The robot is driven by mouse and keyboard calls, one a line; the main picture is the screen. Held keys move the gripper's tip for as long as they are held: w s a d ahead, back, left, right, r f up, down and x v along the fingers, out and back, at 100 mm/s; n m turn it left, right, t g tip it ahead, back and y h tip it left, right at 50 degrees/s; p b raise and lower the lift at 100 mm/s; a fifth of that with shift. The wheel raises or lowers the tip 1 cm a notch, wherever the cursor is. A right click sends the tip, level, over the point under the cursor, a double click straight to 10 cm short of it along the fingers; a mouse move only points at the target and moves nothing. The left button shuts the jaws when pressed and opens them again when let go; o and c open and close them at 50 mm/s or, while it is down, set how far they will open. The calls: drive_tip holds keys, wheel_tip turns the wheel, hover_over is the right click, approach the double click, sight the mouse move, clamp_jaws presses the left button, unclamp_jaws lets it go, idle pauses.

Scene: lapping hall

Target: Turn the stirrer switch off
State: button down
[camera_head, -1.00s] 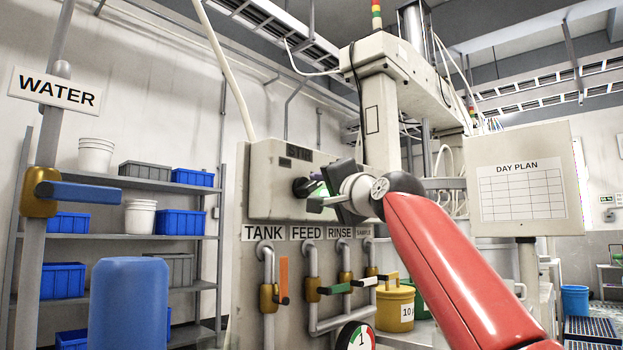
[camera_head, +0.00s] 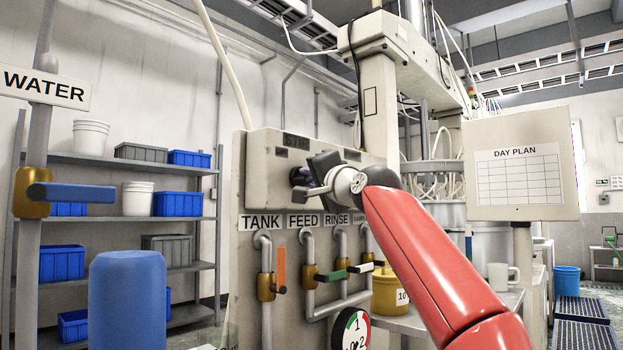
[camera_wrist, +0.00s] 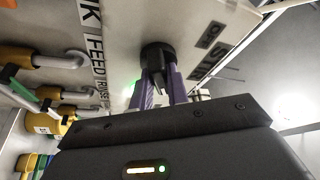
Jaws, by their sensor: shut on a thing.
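The stirrer switch is a black knob (camera_wrist: 158,58) on the cream panel (camera_head: 262,190), below a dark plate (camera_head: 296,140) whose lettering seems to begin "ST". My gripper (camera_wrist: 162,80) has its two purple fingers on either side of the knob and is shut on it in the wrist view. In the head view my gripper (camera_head: 300,180) is at the panel, and its dark body covers part of the panel and most of the knob. A green glow shows beside the fingers in the wrist view. Which setting the knob points to cannot be read.
Under the panel are the TANK, FEED and RINSE labels, with pipes and an orange valve handle (camera_head: 281,268), a green one (camera_head: 333,275) and a white one. A gauge (camera_head: 351,330) is below. A blue cylinder (camera_head: 127,300) stands at left front, and a DAY PLAN board (camera_head: 520,165) at right.

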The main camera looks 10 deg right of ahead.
drive_tip(key=shift+f+n+b, duration=0.15)
drive_tip(key=shift+n+b, duration=0.2)
drive_tip(key=shift+n, duration=0.05)
drive_tip(key=shift+d+f+n+y+b, duration=0.1)
drive_tip(key=shift+n+y+b, duration=0.55)
drive_tip(key=shift+n, duration=0.55)
drive_tip(key=shift+w+d+n+g+y, duration=0.15)
drive_tip(key=shift+n+y, duration=0.9)
drive_tip(key=shift+n, duration=1.1)
drive_tip(key=shift+n+g+y, duration=0.25)
drive_tip(key=shift+n+y, duration=0.8)
drive_tip(key=shift+n, duration=1.15)
drive_tip(key=shift+w+d+n+g+y, duration=0.15)
drive_tip(key=shift+n+y, duration=0.9)
drive_tip(key=shift+n, duration=1.1)
drive_tip(key=shift+s+a, duration=0.1)
drive_tip(key=shift+s, duration=0.05)
drive_tip(key=c, duration=1.4)
unclamp_jaws()
drive_tip(key=shift+o, duration=0.2)
